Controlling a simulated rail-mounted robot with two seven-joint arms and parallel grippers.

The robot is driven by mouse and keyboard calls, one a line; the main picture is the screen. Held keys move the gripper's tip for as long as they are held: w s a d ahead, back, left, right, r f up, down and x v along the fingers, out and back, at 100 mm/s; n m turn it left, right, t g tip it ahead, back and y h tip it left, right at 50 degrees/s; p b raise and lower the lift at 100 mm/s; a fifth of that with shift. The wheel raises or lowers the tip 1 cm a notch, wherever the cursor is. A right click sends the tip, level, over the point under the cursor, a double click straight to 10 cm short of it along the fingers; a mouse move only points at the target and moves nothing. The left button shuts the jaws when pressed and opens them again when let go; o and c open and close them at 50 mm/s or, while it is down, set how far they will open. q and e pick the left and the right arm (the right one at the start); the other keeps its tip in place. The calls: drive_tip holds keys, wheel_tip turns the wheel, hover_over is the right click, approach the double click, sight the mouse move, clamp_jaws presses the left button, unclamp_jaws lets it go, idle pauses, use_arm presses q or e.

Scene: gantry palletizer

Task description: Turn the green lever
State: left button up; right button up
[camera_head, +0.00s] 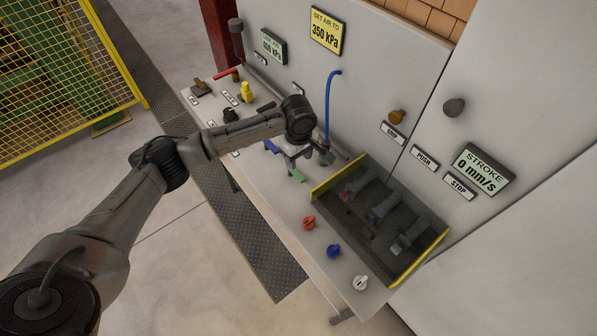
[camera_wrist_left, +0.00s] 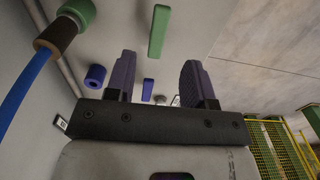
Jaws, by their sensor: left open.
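A green bar-shaped lever (camera_wrist_left: 159,31) stands out in the left wrist view, above and beyond the gap between my fingertips. The fingers do not touch it there. My left gripper (camera_wrist_left: 158,64) is open, its two dark purple fingers spread with nothing between them. My right gripper is not in view.
A blue hose (camera_head: 328,105) rises right of my left gripper; its green end fitting (camera_wrist_left: 77,11) shows in the wrist view. A yellow-edged recessed tray (camera_head: 417,262) lies right. Orange (camera_head: 309,222), blue (camera_head: 333,251) and white (camera_head: 360,282) knobs sit in front of it.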

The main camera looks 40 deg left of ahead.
sight(299, 174)
use_arm(q)
wheel_tip(299, 174, down, 8)
drive_tip(key=shift+r+b, duration=0.1)
drive_tip(key=shift+b, duration=0.2)
drive_tip(key=shift+c, duration=0.3)
clamp_jaws()
idle(0.4)
